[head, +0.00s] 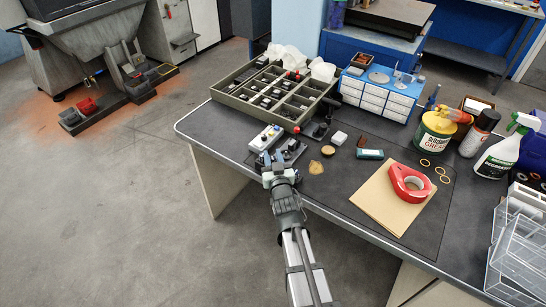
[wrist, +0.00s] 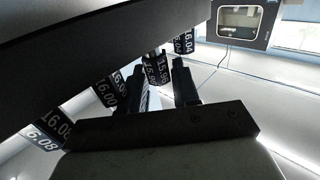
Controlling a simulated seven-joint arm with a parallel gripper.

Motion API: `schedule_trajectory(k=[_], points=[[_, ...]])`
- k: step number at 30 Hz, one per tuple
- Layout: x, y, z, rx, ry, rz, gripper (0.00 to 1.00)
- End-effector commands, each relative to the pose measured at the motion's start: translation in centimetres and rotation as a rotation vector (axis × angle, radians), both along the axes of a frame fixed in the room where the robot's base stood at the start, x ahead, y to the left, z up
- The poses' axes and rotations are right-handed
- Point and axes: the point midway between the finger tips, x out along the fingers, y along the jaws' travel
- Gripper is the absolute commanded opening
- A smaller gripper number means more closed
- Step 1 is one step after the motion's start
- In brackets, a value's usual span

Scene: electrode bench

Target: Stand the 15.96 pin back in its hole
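My gripper (head: 279,177) is at the near left edge of the bench, in front of a small grey block (head: 291,150). In the wrist view my gripper's two fingers (wrist: 160,80) stand apart. A dark piece with a white label (wrist: 157,70), reading about 15.96 or 15.98, shows between or just beyond the fingertips. I cannot tell whether the fingers touch it. More dark labelled pieces stand in a row, among them 16.00 (wrist: 106,93), 16.08 (wrist: 40,140) and 16.04 (wrist: 185,40). No pin or empty hole can be made out in the head view.
A white and blue box (head: 266,138) lies beside the block. A compartment tray (head: 240,102) is behind. The bench's front edge is close to my arm.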

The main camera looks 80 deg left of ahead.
Motion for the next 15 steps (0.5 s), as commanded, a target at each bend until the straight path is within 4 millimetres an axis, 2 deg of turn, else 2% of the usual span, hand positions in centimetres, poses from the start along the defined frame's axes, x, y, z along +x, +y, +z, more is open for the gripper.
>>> schedule_trajectory(k=[1,7,15], points=[[0.03,0.00,-0.07,-0.002,0.000,-0.001,0.37],[0.05,-0.01,-0.12,-0.004,0.001,-0.001,0.56],[0.08,-0.05,-0.18,-0.005,0.001,-0.002,0.56]])
